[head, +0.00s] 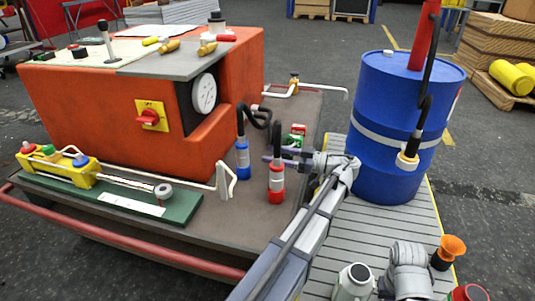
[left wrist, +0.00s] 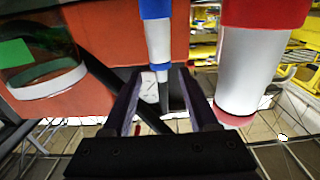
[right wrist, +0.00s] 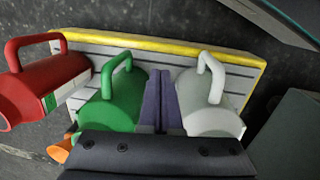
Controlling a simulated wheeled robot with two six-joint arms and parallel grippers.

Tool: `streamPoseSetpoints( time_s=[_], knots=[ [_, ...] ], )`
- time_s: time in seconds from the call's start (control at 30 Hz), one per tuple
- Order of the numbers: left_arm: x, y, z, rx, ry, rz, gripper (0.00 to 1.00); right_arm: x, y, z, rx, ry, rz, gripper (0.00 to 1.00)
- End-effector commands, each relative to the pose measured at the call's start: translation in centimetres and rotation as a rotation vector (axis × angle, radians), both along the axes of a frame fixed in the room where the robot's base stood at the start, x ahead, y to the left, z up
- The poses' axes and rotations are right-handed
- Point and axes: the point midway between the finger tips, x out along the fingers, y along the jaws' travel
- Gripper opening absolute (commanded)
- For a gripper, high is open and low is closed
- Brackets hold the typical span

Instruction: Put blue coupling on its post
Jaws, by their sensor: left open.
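The blue coupling (head: 243,160), blue with a pale band and a black hose at its top, is upright in front of the orange housing. In the left wrist view the blue coupling (left wrist: 156,35) appears beyond the gap between my fingers. The red coupling (head: 276,184) is upright nearer the camera and large at right in the left wrist view (left wrist: 262,50). My left gripper (head: 268,159) is open and empty, its fingers pointing left behind the red coupling. My right gripper (right wrist: 161,78) looks shut and empty, over the canisters. I cannot make out which post belongs to the blue coupling.
A blue drum (head: 390,130) stands right of my left gripper on a slatted platform (head: 350,215). A yellow-white coupling (head: 407,155) hangs there. A green base (head: 125,200) with a yellow valve block (head: 58,168) lies at left. Green (right wrist: 120,100), white (right wrist: 208,105) and red (right wrist: 40,90) canisters sit below my right gripper.

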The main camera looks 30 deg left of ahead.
Motion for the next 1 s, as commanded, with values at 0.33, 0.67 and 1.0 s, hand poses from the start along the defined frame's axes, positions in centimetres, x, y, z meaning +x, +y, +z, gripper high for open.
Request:
streamPoseSetpoints(
  time_s=[0.33, 0.67, 1.0],
  knots=[
    [0.7, -2.2, 0.0, 0.000, 0.000, -0.001, 0.59, 0.0, 0.0, 0.0, 0.000, 0.000, 0.000, 0.00],
    [0.7, -2.4, 0.0, 0.000, 0.000, 0.000, 0.59, 0.0, 0.0, 0.0, 0.000, 0.000, 0.000, 0.00],
    [0.7, -2.4, 0.0, 0.000, 0.000, 0.000, 0.59, 0.0, 0.0, 0.0, 0.000, 0.000, 0.000, 0.00]
  ],
)
